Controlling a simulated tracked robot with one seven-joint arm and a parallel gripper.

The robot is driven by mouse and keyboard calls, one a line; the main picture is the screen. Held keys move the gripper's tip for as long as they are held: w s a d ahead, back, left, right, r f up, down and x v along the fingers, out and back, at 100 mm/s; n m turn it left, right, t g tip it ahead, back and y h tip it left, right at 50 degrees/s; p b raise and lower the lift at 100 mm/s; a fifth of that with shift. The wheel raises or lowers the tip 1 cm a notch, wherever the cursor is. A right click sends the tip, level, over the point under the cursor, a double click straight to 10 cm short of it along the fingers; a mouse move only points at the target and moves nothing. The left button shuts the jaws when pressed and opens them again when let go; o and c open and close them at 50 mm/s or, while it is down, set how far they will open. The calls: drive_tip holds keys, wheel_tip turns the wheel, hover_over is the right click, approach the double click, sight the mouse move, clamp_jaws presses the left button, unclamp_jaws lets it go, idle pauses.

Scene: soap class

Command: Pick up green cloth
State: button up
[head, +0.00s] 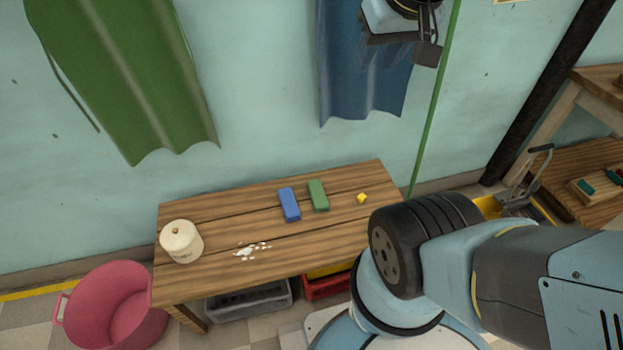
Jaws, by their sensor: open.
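A large green cloth (135,80) hangs against the wall at the upper left, its lower edge loose above the table's left part. A blue cloth (362,75) hangs to its right. My gripper (428,52) is at the top edge, partly cut off, in front of the blue cloth's right side in the picture. It is open, well to the right of the green cloth, and I see nothing in it.
A pink tub (112,308) stands at left. A thin green pole (436,100) is right of the blue cloth.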

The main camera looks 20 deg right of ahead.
drive_tip(key=o, duration=0.3)
drive_tip(key=shift+w+d, duration=0.1)
drive_tip(key=shift+w, duration=0.2)
drive_tip(key=o, duration=0.6)
drive_tip(key=shift+g, duration=0.3)
drive_tip(key=w+f, duration=0.1)
drive_tip(key=w, duration=0.1)
drive_tip(key=w+f, duration=0.1)
drive_tip(key=w, duration=0.1)
drive_tip(key=w+f, duration=0.1)
drive_tip(key=w, duration=0.2)
drive_tip(key=g, duration=0.2)
hover_over(318, 193)
wheel_tip(318, 193, down, 34)
drive_tip(key=shift+g, duration=0.6)
drive_tip(key=shift+f, duration=15.4)
